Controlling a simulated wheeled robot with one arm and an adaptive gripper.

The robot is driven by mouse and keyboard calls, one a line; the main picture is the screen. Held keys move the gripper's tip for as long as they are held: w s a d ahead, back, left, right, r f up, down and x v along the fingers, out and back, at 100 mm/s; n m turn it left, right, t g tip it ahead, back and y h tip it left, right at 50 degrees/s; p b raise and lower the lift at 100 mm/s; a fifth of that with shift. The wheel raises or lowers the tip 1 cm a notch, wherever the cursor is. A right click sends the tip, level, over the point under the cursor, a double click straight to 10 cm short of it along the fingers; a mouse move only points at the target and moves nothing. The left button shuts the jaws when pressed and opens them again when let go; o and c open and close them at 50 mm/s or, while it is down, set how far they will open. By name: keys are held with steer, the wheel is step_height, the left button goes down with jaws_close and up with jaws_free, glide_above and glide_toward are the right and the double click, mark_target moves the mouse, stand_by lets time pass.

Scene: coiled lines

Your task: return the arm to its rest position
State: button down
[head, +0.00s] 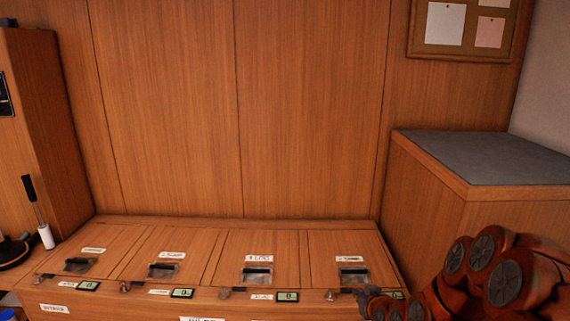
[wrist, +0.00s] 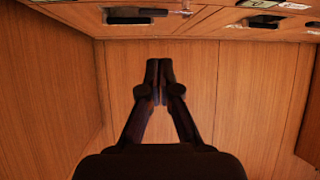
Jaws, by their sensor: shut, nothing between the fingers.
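My gripper (wrist: 159,68) points away from the wrist camera with its two fingertips together and nothing between them. In the wrist view it is in front of brown wood panels, below a row of latches near the top edge. In the head view my orange arm (head: 490,270) is folded at the lower right, in front of the right end of the wooden bench. A small dark part at its left end, perhaps my gripper (head: 368,296), is near the bench's front edge; its fingers are too small to make out there.
The bench has several labelled wooden lids (head: 262,252) with metal latches and small displays. A grey-topped cabinet (head: 490,158) stands at the right, close to my arm. A tall wooden cabinet (head: 40,130) and a white-and-black handled tool (head: 44,228) are at the left. The lids are clear.

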steer(key=s+a+r+m+g+h+p, duration=0.1)
steer(key=s+a+r+g+p, duration=0.2)
steer(key=s+r+g+p, duration=1)
steer(key=s+r+p, duration=1.9)
steer(key=s+r, duration=1.2)
steer(key=r, duration=0.2)
steer(key=shift+a+r+m+g+h, duration=0.2)
steer(key=shift+r+m+g+h, duration=0.1)
steer(key=shift+r, duration=0.1)
steer(key=shift+s, duration=0.1)
